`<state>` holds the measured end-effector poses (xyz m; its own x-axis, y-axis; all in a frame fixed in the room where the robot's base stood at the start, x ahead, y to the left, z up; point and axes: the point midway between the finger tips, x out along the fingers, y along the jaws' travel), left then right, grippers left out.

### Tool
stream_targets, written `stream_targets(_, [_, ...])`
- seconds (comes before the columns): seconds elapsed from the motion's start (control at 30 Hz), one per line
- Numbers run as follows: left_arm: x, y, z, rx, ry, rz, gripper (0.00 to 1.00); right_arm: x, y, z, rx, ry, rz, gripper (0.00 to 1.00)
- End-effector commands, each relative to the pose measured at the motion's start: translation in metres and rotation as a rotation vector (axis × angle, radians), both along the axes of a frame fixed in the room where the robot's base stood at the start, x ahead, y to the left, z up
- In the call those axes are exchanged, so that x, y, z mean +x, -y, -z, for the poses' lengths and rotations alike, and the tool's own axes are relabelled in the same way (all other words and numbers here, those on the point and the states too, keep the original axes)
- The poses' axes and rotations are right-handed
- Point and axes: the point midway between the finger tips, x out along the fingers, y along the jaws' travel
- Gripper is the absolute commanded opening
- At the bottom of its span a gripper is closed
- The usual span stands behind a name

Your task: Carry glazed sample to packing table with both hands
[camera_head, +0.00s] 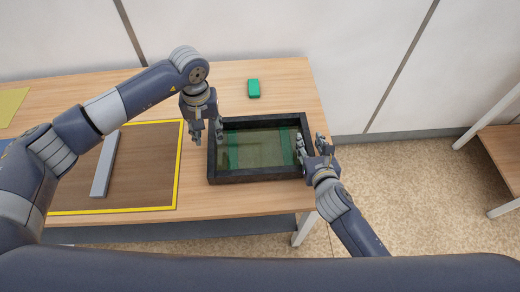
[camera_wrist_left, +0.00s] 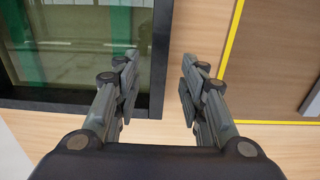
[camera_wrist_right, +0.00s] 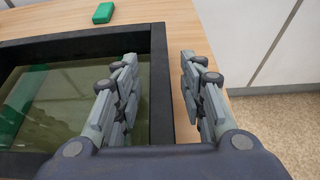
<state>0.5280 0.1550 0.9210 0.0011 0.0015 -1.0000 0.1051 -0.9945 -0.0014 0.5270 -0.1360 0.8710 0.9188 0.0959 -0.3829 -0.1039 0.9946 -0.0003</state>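The glazed sample, a black rectangular frame (camera_head: 258,177) around a glass pane with green bands showing through it, lies flat on the wooden table (camera_head: 230,203) near its right end. My left gripper (camera_head: 207,139) is open at the frame's left side, and in the left wrist view the black side bar (camera_wrist_left: 160,50) lies between its parted fingers. My right gripper (camera_head: 311,144) is open at the right side, with the right side bar (camera_wrist_right: 159,80) between its fingers in the right wrist view. I cannot tell whether any finger touches the frame.
A green block (camera_head: 254,88) lies behind the frame. A brown mat with a yellow border (camera_head: 150,190) and a grey bar (camera_head: 104,165) on it are to the left. Another wooden table (camera_head: 505,150) stands at the far right across open floor. A wall runs behind.

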Motion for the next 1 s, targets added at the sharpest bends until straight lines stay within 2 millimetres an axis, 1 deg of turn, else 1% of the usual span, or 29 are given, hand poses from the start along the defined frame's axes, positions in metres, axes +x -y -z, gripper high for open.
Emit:
stream_targets(0.03, [0.001,0.0,-0.013,-0.001,0.004,0.002,0.38,0.0,0.0,0.0,0.0,0.0,0.0,0.38])
stream_targets(0.2, [0.001,-0.001,-0.043,0.0,0.002,0.0,0.38,0.0,0.0,0.0,0.0,0.0,0.0,0.38])
stream_targets(0.3, [0.0,-0.001,-0.055,0.001,0.001,0.0,0.38,0.0,0.0,0.0,0.0,0.0,0.0,0.38])
stream_targets(0.47, [-0.001,0.0,-0.062,0.001,-0.001,0.0,0.38,-0.004,0.0,-0.001,0.0,0.0,0.0,0.38])
stream_targets(0.57, [-0.001,0.0,-0.063,0.001,-0.001,0.0,0.38,-0.014,0.001,-0.005,-0.002,-0.001,-0.002,0.38])
stream_targets(0.67, [-0.001,0.0,-0.063,0.001,-0.001,0.0,0.38,-0.031,0.003,-0.012,0.001,-0.002,-0.002,0.38])
stream_targets(0.8, [0.0,0.0,-0.063,0.001,-0.001,0.0,0.38,-0.06,0.006,-0.024,0.001,-0.002,-0.003,0.38])
stream_targets(1.0, [0.0,0.0,-0.063,0.001,-0.001,0.0,0.38,-0.094,0.01,-0.037,0.0,-0.003,-0.001,0.38])
